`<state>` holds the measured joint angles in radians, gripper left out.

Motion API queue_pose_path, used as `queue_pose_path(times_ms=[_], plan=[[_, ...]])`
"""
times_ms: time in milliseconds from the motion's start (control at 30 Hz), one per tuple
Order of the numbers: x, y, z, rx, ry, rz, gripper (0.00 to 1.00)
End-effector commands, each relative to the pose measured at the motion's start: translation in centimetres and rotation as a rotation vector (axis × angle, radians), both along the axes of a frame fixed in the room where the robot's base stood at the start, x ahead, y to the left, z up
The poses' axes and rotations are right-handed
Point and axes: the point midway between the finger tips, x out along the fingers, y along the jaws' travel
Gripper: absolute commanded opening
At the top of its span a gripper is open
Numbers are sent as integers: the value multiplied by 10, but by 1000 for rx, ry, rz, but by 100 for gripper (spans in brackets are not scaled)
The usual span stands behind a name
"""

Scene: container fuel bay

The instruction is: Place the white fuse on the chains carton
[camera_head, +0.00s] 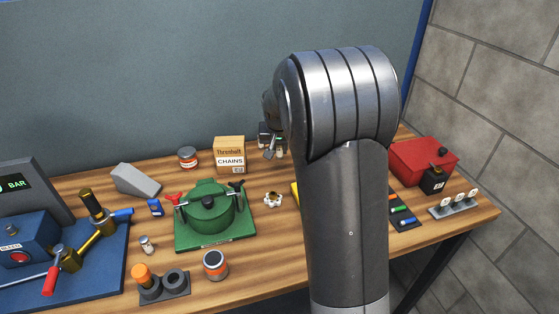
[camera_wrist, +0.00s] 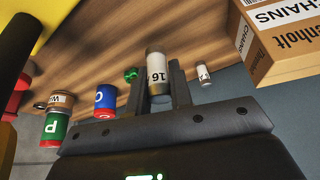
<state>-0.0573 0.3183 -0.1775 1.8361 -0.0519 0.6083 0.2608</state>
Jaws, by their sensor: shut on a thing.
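The white fuse (camera_wrist: 157,68), marked 16 and with a metal end cap, sits between the two fingers of my gripper (camera_wrist: 157,74) in the wrist view. My gripper is shut on it. The chains carton (camera_head: 229,158) is a brown box with a white CHAINS label, upright at the back of the bench. It also shows at the upper right of the wrist view (camera_wrist: 284,42), apart from the fuse. In the head view my arm covers most of my gripper, just right of the carton; the fuse is hard to make out there.
A green pot (camera_head: 208,208) stands in front of the carton. An orange-labelled can (camera_head: 188,158) is left of it and a white knob (camera_head: 273,199) lies to the front right. A red box (camera_head: 421,160) is at the right. The carton's top looks bare.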

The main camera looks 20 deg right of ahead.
Motion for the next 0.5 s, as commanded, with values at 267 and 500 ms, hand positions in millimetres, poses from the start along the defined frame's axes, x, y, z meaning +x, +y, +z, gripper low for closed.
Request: queue_pose_path(times_ms=[267, 500], plan=[[14, 10, 64, -2, -7, 20, 0], [28, 30, 132, -1, -3, 53, 0]])
